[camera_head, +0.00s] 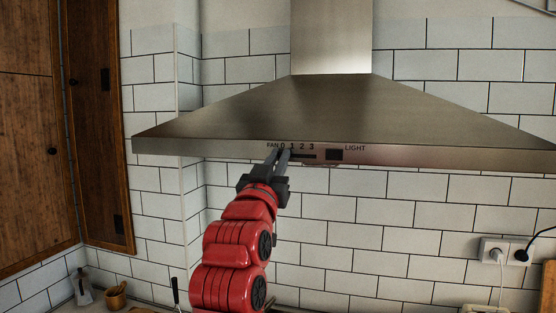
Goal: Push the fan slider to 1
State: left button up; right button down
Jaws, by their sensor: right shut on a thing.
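The steel range hood (250,118) spans the upper right of the head view. Its front lip carries the FAN scale (296,146), marked 0, 1, 2, 3, with a dark slider slot (303,156) under the numbers. My right gripper (280,153) reaches up to the lip with its fingertips at the slot's left end, just below the 0 and 1 marks. Its fingers are close together on the fan slider, whose knob is hidden behind them. My left gripper is not in view.
A dark light switch (334,155) sits on the lip beside the LIGHT label. Wooden cabinets (95,130) stand at the left. A white wall socket (495,251) with plugs is at the lower right. The tiled wall below the hood is clear.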

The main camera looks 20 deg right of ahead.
jog(key=shift+s+d+f+b, duration=0.1)
jog(key=shift+s+d+b, duration=0.45)
jog(key=shift+d+b, duration=0.3)
jog(key=c, duration=0.9)
grip_release()
jog(key=b+v, duration=0.5)
jog(key=v, duration=1.2)
jog(key=shift+s+a, duration=0.15)
jog(key=shift+s, duration=0.05)
jog(key=shift+w+a, duration=0.1)
